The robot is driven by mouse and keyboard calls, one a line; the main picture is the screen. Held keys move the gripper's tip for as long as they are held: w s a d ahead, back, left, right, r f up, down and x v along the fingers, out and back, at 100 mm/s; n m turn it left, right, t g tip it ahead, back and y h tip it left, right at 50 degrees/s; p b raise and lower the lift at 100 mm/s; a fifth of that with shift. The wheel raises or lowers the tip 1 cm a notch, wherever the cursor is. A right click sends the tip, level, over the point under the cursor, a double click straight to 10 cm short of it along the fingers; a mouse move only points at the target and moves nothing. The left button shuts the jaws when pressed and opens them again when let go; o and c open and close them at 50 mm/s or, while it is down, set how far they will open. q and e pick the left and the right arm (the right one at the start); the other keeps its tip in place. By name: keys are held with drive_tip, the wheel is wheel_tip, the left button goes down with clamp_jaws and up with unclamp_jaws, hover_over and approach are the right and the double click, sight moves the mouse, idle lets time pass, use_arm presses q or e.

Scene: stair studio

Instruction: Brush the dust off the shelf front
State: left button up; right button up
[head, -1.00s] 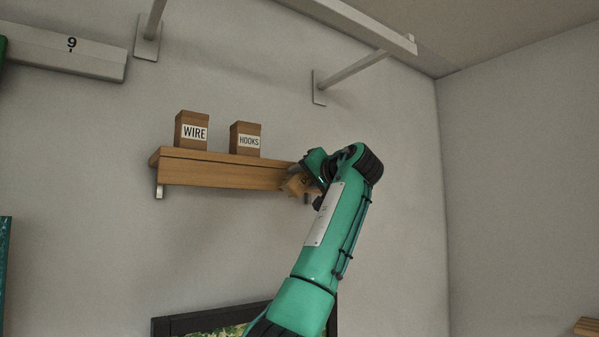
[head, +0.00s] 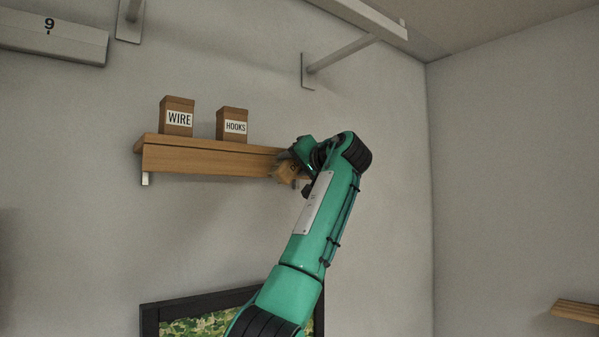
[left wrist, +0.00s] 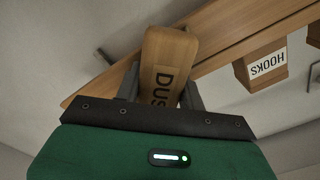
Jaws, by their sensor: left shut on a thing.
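The wooden shelf (head: 205,161) is on the wall in the head view, its front facing me. It crosses the left wrist view diagonally (left wrist: 225,42). My left gripper (head: 292,174) is at the shelf's right end and hides part of it. In the left wrist view the gripper (left wrist: 162,88) is shut on a light brown block-shaped duster (left wrist: 170,47), its lettering showing only "DUS". The duster also shows in the head view (head: 284,172), overlapping the shelf front near its right end. I cannot tell whether it touches the wood. No dust is clearly visible. My right gripper is not in view.
A WIRE box (head: 177,105) and a HOOKS box (head: 232,113) stand on the shelf. A white wall bracket (head: 345,52) is above. A dark-framed picture (head: 150,318) hangs below.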

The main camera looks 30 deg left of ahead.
sight(268, 163)
use_arm(q)
drive_tip(key=shift+s+a+b, duration=0.3)
drive_tip(key=shift+s, duration=0.35)
drive_tip(key=shift+s+a+f+b, duration=0.1)
drive_tip(key=shift+s+a+b, duration=0.1)
drive_tip(key=shift+s+b, duration=0.3)
drive_tip(key=shift+s+a+f+b, duration=0.1)
drive_tip(key=shift+s+a+b, duration=0.1)
drive_tip(key=shift+s+b, duration=0.25)
drive_tip(key=shift+s+a+r+b, duration=0.15)
drive_tip(key=shift+s+b, duration=0.15)
drive_tip(key=shift+s, duration=0.1)
drive_tip(key=shift+s+a+r+b, duration=0.1)
drive_tip(key=shift+s+a+b, duration=0.05)
drive_tip(key=shift+s+b, duration=0.15)
drive_tip(key=shift+s+d+f, duration=0.1)
drive_tip(key=shift+s+d, duration=0.15)
drive_tip(key=shift+d, duration=0.25)
drive_tip(key=shift+b+v, duration=0.6)
drive_tip(key=shift+v, duration=1.75)
drive_tip(key=shift+d, duration=0.15)
